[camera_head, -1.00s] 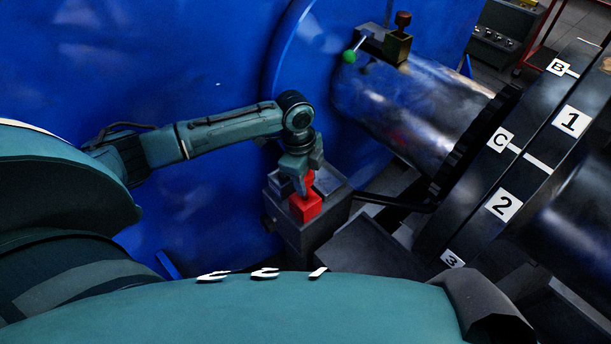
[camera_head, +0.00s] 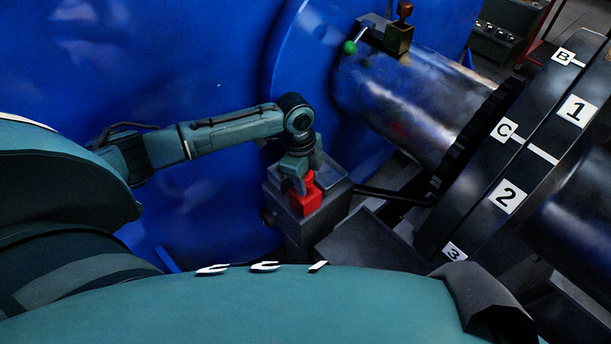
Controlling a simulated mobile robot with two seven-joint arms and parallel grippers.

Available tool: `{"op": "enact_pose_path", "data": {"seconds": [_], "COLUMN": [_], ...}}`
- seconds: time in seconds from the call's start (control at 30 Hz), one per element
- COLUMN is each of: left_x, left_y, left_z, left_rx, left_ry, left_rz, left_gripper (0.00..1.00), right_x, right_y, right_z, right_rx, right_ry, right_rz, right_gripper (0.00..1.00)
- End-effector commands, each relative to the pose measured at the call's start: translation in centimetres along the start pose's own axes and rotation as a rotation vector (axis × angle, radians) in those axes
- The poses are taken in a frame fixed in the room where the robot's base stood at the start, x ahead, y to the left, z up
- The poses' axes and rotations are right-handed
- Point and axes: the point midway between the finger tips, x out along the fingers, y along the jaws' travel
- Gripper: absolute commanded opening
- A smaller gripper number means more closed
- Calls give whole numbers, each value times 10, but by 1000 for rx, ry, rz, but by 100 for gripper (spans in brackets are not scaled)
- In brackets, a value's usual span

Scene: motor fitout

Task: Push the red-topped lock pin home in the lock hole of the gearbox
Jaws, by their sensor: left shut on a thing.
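My left gripper (camera_head: 299,187) points down over a grey box-shaped housing (camera_head: 307,238) in front of the big blue wall. It is shut on a red part, which I take to be the red-topped lock pin (camera_head: 309,181); a little red shows beside the fingers. Directly below is a red block (camera_head: 305,203) on top of the grey housing. I cannot tell whether the red part and the block are one piece. The pin's shank and the lock hole are hidden, so its depth cannot be seen. My right gripper is not in view.
A metal shaft (camera_head: 415,100) lies behind to the right, with a brass block (camera_head: 399,39), a reddish-brown knob (camera_head: 405,9) and a green-balled lever (camera_head: 350,47) above it. A dark numbered wheel (camera_head: 480,205) fills the right. A dark rod (camera_head: 395,196) runs beside the housing.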

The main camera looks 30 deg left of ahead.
Motion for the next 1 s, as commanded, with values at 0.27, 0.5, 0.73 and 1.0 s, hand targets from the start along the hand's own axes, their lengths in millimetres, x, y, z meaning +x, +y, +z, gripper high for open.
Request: {"op": "enact_pose_path", "data": {"seconds": [0.27,0.5,0.73,1.0], "left_x": [7,13,14,14], "left_y": [0,0,0,0], "left_z": [1,2,2,2], "left_rx": [0,0,0,0], "left_ry": [1,0,0,0], "left_rz": [-1,-2,-1,-1], "left_gripper": [5,5,48,61], "right_x": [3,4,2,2], "right_y": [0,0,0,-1], "right_z": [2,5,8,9], "right_rx": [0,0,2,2], "right_ry": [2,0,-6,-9], "right_rz": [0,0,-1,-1], "right_gripper": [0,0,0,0]}}
